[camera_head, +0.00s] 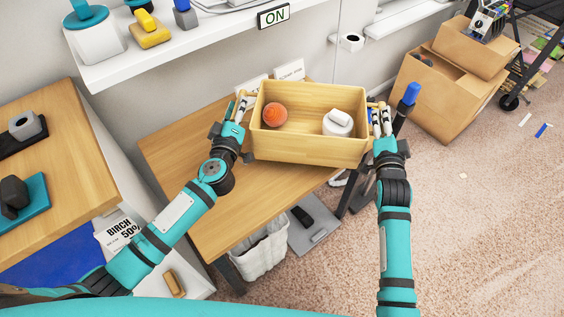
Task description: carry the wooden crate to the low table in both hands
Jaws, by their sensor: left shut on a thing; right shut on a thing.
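The wooden crate (305,149) is in the middle of the head view, open at the top. An orange ball (274,115) and a white container (338,123) are inside it. My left gripper (246,102) is shut on the crate's left end. My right gripper (376,113) is shut on its right end. The crate looks about level. A wooden table (190,158) lies below and left of it, and the crate overlaps the table's right part in the picture. I cannot tell whether the crate touches the tabletop.
A white shelf (190,58) with small items runs along the wall above. Another wooden surface (75,130) is at the left. Cardboard boxes (432,95) and a black wheeled stand (522,75) are at the right. Carpet (480,220) at the right is mostly clear.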

